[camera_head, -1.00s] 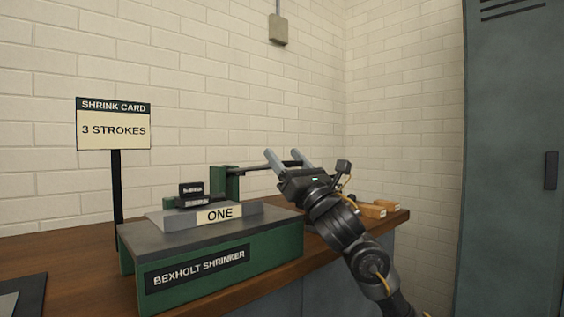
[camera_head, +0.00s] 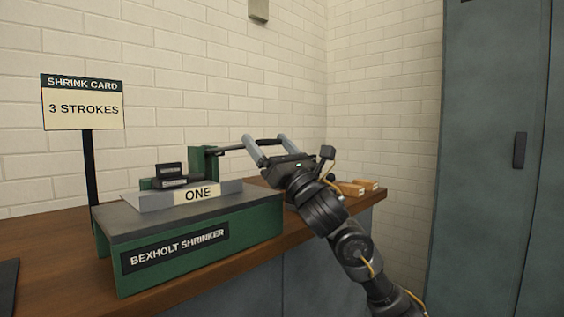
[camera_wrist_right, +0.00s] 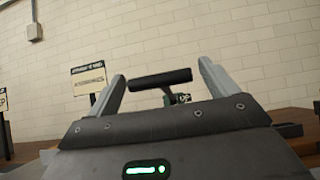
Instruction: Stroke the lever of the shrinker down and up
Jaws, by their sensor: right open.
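The green shrinker (camera_head: 200,238) stands on the wooden bench, with dark jaws (camera_head: 172,176) and a plate marked ONE on top. Its lever (camera_head: 232,148) runs from a green post (camera_head: 203,163) to the right, near level, ending in a dark grip (camera_head: 267,142). My right gripper (camera_head: 265,138) is open, with its pale fingers at the grip end. In the right wrist view the black grip (camera_wrist_right: 160,79) lies crosswise between the two spread fingers of the gripper (camera_wrist_right: 160,70); contact cannot be told. My left gripper is out of view.
A sign (camera_head: 83,102) reading SHRINK CARD, 3 STROKES stands behind the shrinker at left. Small orange-brown blocks (camera_head: 350,189) lie on the bench (camera_head: 50,232) right of my gripper. A grey-green locker (camera_head: 490,150) stands at right, a brick wall behind.

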